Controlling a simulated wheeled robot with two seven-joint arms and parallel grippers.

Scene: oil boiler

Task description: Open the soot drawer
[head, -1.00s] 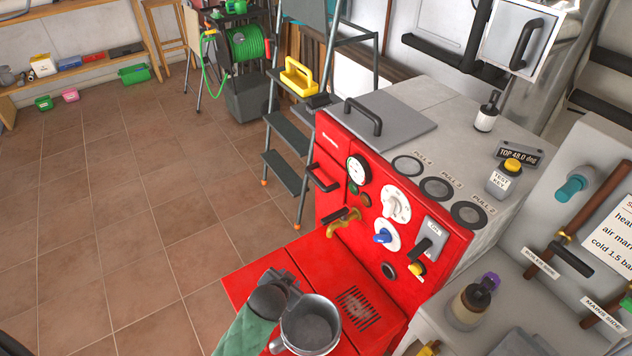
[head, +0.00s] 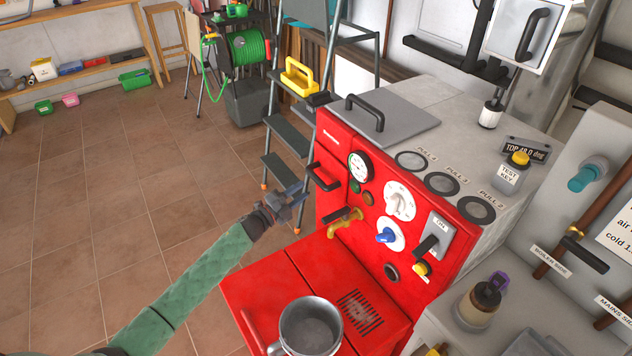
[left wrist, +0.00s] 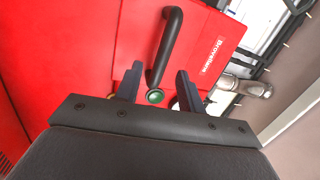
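The red boiler (head: 335,135) has a narrow upright front panel with a black bar handle (head: 322,177) at its left. That panel looks closed; no soot drawer label is readable. The handle also shows in the left wrist view (left wrist: 167,45), with its lower end seen between my fingertips. My left gripper (head: 295,196) is open and empty, just left of and below the handle in the head view. It appears apart from the handle. The left wrist view shows both fingers spread (left wrist: 160,88). My right gripper is out of view.
A grey metal pot (head: 310,328) stands on the low red front section (head: 270,285). A brass tap (head: 344,222) juts from the boiler front near my left gripper. A stepladder (head: 285,140) stands behind. The tiled floor at left is clear.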

